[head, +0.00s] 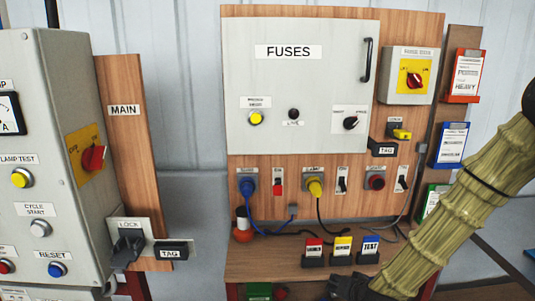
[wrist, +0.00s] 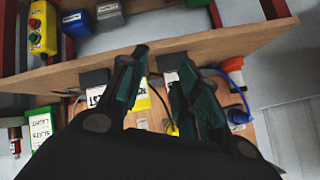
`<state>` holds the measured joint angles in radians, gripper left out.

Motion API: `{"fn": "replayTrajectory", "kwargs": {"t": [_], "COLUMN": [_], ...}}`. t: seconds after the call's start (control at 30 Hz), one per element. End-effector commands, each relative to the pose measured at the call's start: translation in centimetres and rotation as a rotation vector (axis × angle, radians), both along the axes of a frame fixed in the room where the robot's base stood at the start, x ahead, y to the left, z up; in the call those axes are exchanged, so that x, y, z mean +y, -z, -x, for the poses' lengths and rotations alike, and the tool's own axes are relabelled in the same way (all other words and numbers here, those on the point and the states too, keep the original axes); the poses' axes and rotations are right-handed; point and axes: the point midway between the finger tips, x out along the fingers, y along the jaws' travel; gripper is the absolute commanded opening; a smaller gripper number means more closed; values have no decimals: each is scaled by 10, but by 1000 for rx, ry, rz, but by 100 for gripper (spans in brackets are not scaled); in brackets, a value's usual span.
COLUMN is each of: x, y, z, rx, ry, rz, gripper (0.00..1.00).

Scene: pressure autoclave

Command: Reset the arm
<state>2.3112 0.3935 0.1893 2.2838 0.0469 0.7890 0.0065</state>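My gripper (wrist: 157,78) is open in the wrist view, its two dark green fingers apart with nothing held between them. In the head view my gripper (head: 350,288) is partly cut off by the bottom edge, low in front of the wooden shelf (head: 255,262). My arm, in a ribbed tan cover, comes in from the right. In the wrist view the shelf's edge and a yellow label card (wrist: 141,98) lie beyond the fingers.
The fuse panel (head: 300,95) stands behind the shelf, with plugs, switches and cables. Red, yellow and blue cards (head: 370,245) stand on the shelf. A grey control cabinet (head: 45,130) is at left. Card holders (head: 465,75) hang at right. A yellow button box (wrist: 42,30) shows in the wrist view.

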Motion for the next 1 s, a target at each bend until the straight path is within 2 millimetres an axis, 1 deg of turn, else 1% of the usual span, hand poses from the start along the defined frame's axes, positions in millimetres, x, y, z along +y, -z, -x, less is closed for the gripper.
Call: {"fn": "replayTrajectory", "kwargs": {"t": [0.03,0.1,0.17,0.2,0.27,0.3,0.37,0.5,0.57,0.6,0.67,0.7,0.77,0.8,0.9,1.0], "x": [2,4,5,6,6,6,6,5,4,3,1,0,-1,-3,-6,-9], "y": [23,51,73,88,108,122,141,181,196,205,218,226,237,244,257,265], "z": [16,36,55,68,88,102,124,176,199,215,239,255,279,296,332,362], "rx": [44,99,147,178,225,257,305,415,462,493,540,571,617,649,717,772], "ry": [-16,-36,-53,-65,-82,-94,-113,-155,-174,-187,-206,-219,-240,-252,-284,-310], "rz": [17,39,57,68,85,97,113,150,165,175,190,200,213,223,244,259], "gripper": [32,32,32,32,32,32,32,32,32,32,32,32,32,32,32,32]}}
